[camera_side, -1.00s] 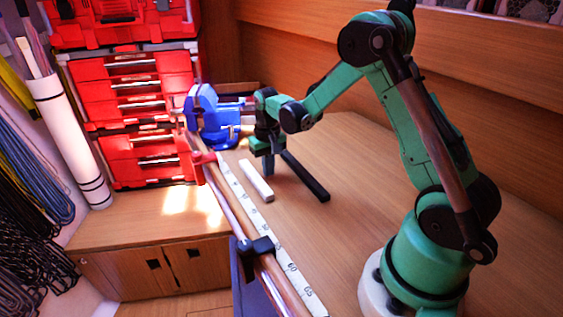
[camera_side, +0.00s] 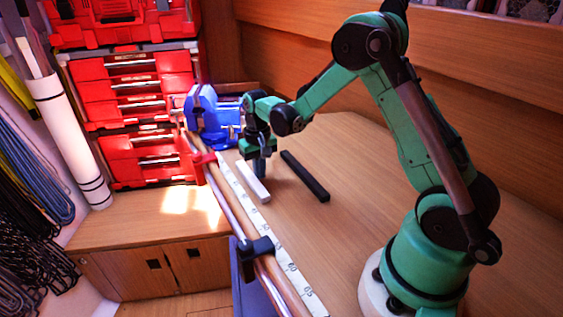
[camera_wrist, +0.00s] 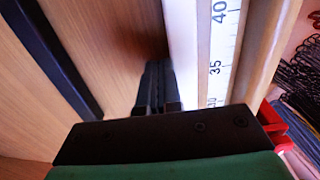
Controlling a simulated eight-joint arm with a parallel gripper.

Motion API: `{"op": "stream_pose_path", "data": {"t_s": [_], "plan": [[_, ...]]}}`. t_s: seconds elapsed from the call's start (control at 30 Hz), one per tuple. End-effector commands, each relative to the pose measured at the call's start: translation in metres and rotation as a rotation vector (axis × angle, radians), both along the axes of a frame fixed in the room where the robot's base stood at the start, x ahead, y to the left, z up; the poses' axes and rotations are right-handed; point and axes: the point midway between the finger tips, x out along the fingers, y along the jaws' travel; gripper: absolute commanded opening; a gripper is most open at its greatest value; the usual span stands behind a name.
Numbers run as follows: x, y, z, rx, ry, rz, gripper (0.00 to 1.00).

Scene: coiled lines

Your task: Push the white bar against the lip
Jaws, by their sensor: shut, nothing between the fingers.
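The white bar (camera_side: 254,183) lies on the table just right of the ruler strip and roughly parallel to it. The lip (camera_side: 279,288) is the raised wooden edge along the table's left side. My gripper (camera_side: 259,170) is shut and empty, low beside the bar's far part, on the side away from the lip. In the wrist view, the shut fingers (camera_wrist: 158,92) are right beside the white bar (camera_wrist: 180,45); I cannot tell whether they touch. There a narrow strip of wood and the ruler separate the bar from the lip (camera_wrist: 264,50).
A black bar (camera_side: 305,176) lies to the right of my gripper. A blue vise (camera_side: 212,118) stands at the far end. A black clamp (camera_side: 254,248) and a red clamp (camera_side: 203,159) sit on the edge.

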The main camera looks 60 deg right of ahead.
Motion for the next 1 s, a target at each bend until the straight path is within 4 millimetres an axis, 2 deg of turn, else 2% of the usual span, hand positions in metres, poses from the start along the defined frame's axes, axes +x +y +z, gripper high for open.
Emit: {"op": "stream_pose_path", "data": {"t_s": [0.6,1.0], "plan": [[0.010,0.021,0.000,0.000,0.000,0.001,0.00],[0.011,0.022,0.000,0.000,0.000,0.000,0.00]]}}
